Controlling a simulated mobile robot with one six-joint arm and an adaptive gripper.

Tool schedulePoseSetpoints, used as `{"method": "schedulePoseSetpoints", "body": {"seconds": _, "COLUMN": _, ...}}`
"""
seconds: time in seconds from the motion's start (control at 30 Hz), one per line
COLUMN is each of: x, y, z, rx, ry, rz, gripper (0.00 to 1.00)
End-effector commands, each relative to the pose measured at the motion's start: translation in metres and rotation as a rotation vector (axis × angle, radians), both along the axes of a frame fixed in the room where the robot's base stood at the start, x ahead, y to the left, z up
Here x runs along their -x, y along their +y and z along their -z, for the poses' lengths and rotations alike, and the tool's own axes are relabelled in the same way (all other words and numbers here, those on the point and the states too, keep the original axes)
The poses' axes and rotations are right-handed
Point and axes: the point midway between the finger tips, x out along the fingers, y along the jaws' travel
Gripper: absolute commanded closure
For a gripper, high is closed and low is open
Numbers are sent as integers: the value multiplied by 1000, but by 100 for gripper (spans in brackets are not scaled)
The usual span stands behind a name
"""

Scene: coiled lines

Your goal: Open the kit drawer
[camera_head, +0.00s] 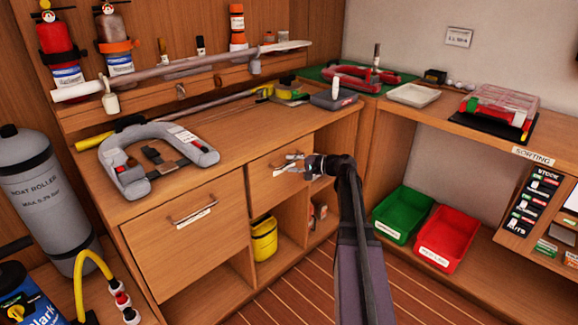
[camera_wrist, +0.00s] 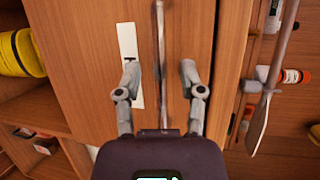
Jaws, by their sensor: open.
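Two wooden drawer fronts with bar handles show in the head view. The larger left drawer (camera_head: 185,243) is closed, with a label by its handle (camera_head: 193,213). The smaller right drawer (camera_head: 262,193) also looks closed; I cannot read which one is the kit drawer. My gripper (camera_head: 292,163) is at the smaller drawer's front. In the wrist view, my gripper (camera_wrist: 160,80) is open, one finger on each side of the metal bar handle (camera_wrist: 161,40). A white label (camera_wrist: 131,60) lies beside the handle, partly behind the left finger. Whether the fingers touch the handle cannot be told.
A grey U-shaped organiser (camera_head: 150,172) sits on the counter above the drawers. A yellow container (camera_head: 264,239) stands in the open shelf below. Green (camera_head: 400,213) and red (camera_head: 447,238) bins stand at the right. Striped floor (camera_head: 300,290) is clear in front.

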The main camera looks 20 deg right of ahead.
Motion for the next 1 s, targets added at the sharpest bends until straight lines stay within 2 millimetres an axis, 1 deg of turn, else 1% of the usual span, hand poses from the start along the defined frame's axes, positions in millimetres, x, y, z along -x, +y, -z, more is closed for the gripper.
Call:
{"method": "schedulePoseSetpoints", "body": {"seconds": 0.03, "x": -4, "y": 3, "z": 2, "rx": 0, "ry": 0, "rz": -1, "gripper": 49}}
{"method": "schedulePoseSetpoints", "body": {"seconds": 0.2, "x": -9, "y": 9, "z": 3, "rx": 0, "ry": 0, "rz": -1, "gripper": 49}}
{"method": "schedulePoseSetpoints", "body": {"seconds": 0.53, "x": -10, "y": 9, "z": 3, "rx": 0, "ry": 0, "rz": 0, "gripper": 49}}
{"method": "schedulePoseSetpoints", "body": {"seconds": 0.57, "x": -10, "y": 9, "z": 3, "rx": 0, "ry": 0, "rz": 0, "gripper": 58}}
{"method": "schedulePoseSetpoints", "body": {"seconds": 0.6, "x": -10, "y": 9, "z": 3, "rx": 0, "ry": 0, "rz": 0, "gripper": 70}}
{"method": "schedulePoseSetpoints", "body": {"seconds": 0.67, "x": -10, "y": 10, "z": 3, "rx": 0, "ry": 0, "rz": 0, "gripper": 88}}
{"method": "schedulePoseSetpoints", "body": {"seconds": 0.7, "x": -10, "y": 10, "z": 3, "rx": 0, "ry": 0, "rz": 0, "gripper": 100}}
{"method": "schedulePoseSetpoints", "body": {"seconds": 1.0, "x": -10, "y": 10, "z": 3, "rx": 0, "ry": 0, "rz": -1, "gripper": 100}}
